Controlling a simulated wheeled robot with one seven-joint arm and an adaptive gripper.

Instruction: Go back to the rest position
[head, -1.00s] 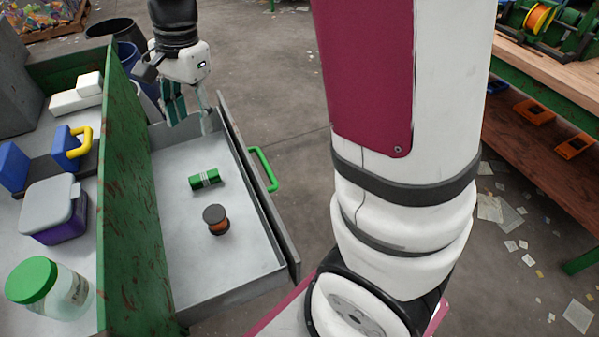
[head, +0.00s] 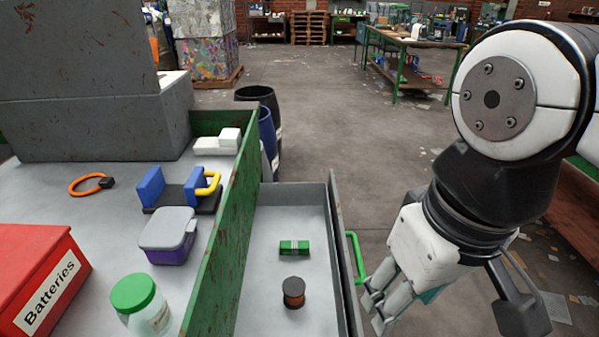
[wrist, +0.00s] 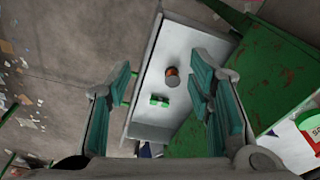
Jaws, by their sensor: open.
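My gripper (head: 378,306) is open and empty in the head view, just right of the open drawer (head: 336,262) and near its green handle (head: 355,257). In the wrist view the two teal-padded fingers of my gripper (wrist: 158,100) stand wide apart, with the drawer and its contents seen below between them. The drawer holds a green cylinder with a pale band (head: 294,248) and a dark spool with copper-coloured winding (head: 293,292). Both lie apart from each other and from my gripper.
On the bench left of the drawer are a red Batteries box (head: 68,262), a green-lidded jar (head: 150,318), a purple box with grey lid (head: 170,245), and a blue clamp-like fixture with yellow handle (head: 180,190). Barrels (head: 262,98) stand behind. Open floor lies ahead.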

